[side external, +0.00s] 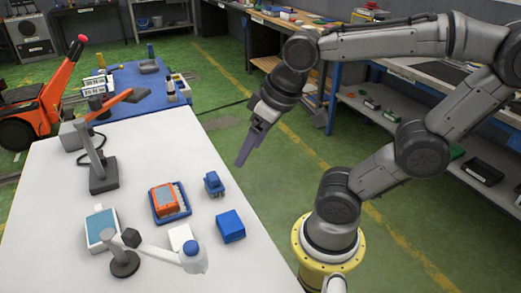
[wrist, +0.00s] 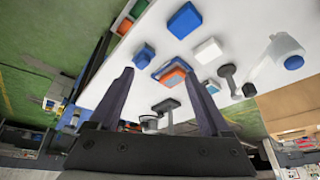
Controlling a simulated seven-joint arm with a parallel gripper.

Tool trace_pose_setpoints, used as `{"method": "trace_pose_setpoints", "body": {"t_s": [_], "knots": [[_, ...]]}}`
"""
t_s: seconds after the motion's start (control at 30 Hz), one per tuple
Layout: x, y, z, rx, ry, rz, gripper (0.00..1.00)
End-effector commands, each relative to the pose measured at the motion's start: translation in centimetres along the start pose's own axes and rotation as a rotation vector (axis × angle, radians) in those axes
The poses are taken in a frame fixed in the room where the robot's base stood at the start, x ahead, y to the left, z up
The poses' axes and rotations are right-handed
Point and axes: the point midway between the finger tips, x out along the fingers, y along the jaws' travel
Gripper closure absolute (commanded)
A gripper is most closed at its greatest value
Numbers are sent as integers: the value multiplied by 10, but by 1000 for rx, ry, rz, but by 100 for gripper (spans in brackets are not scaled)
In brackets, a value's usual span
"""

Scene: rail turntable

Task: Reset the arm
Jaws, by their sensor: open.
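My gripper (side external: 250,147) hangs in the air beyond the right edge of the white table (side external: 60,170) in the side view, its fingers pointing down and left. In the wrist view my gripper (wrist: 162,105) shows two dark purple fingers spread wide apart with nothing between them. It is open, empty and touching nothing that I can see. My arm is bent and raised above the yellow base ring on the right.
On the table are an orange block on a blue tray (side external: 185,213), blue blocks (side external: 230,226), a white block (side external: 182,237), a lamp-like arm (side external: 125,262) and a grey stand (side external: 103,175). A blue table (side external: 130,82) and an orange machine (side external: 40,110) stand behind. Shelves are at right.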

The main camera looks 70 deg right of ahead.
Motion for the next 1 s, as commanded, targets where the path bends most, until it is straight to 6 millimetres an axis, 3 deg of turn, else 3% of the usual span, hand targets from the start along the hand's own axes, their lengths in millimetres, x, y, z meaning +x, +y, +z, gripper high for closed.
{"method": "trace_pose_setpoints", "body": {"t_s": [0.1, 0.23, 1.0], "knots": [[-5, -2, 17, -84, 58, -12, 19], [-5, -2, 24, -124, 80, -16, 19], [-5, -2, 24, -125, 80, -16, 19]]}}
